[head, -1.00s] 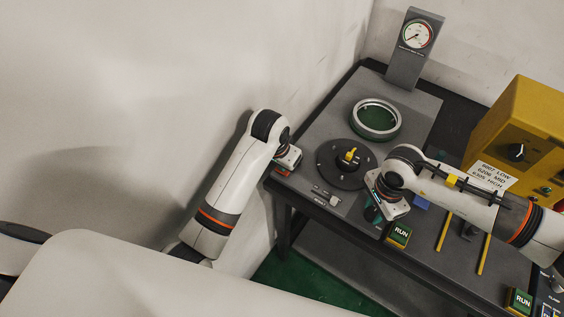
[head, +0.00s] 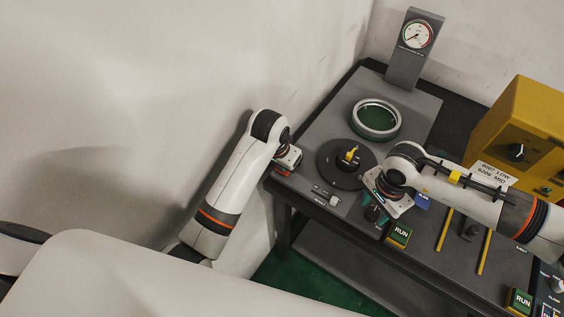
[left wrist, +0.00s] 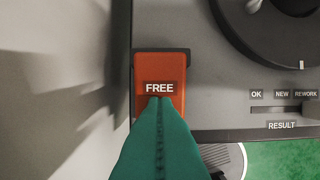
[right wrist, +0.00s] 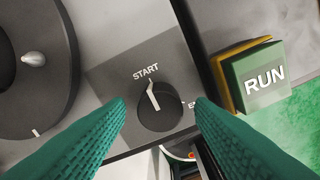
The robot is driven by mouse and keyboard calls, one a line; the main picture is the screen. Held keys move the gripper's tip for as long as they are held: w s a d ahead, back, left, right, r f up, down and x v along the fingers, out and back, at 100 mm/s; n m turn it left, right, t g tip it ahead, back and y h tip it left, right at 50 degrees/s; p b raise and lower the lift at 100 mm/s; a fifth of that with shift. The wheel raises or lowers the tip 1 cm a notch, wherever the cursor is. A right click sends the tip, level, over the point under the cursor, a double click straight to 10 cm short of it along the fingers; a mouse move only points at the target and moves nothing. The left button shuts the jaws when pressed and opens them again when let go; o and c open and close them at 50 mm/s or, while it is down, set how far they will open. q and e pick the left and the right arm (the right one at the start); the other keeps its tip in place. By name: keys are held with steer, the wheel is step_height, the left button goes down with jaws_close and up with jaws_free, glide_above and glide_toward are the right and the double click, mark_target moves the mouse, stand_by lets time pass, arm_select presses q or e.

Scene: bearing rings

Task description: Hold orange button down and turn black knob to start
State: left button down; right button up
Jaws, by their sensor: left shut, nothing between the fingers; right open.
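The orange button (left wrist: 172,75), labelled FREE, lies at the grey station's left edge in the left wrist view. My left gripper (left wrist: 159,99) is shut and empty, its green tips over the button's lower middle. Whether the button is pressed in, I cannot tell. The black knob (right wrist: 162,108) shows in the right wrist view with its white pointer up towards the START label. My right gripper (right wrist: 160,104) is open, with one green finger on either side of the knob. No finger visibly grips it.
A dark round plate with a yellow part (head: 351,155) and a silver ring (head: 376,119) stand behind my grippers. A gauge post (head: 408,62) is at the back. The green RUN button (right wrist: 259,77) is right of the knob. A yellow box (head: 525,125) is at the right.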

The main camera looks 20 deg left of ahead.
steer(key=shift+r, duration=2.1)
arm_select(q)
steer(key=p+v, duration=0.3)
steer(key=p, duration=0.1)
steer(key=w+p+v, duration=0.1)
steer(key=p+v, duration=0.2)
steer(key=p, duration=0.2)
steer(key=shift+w+d+r, duration=0.1)
steer(key=shift+d+r, duration=0.05)
steer(key=shift+r, duration=0.05)
steer(key=shift+f, duration=0.1)
arm_select(e)
step_height(320, 180, up, 9)
steer(key=shift+f, duration=0.15)
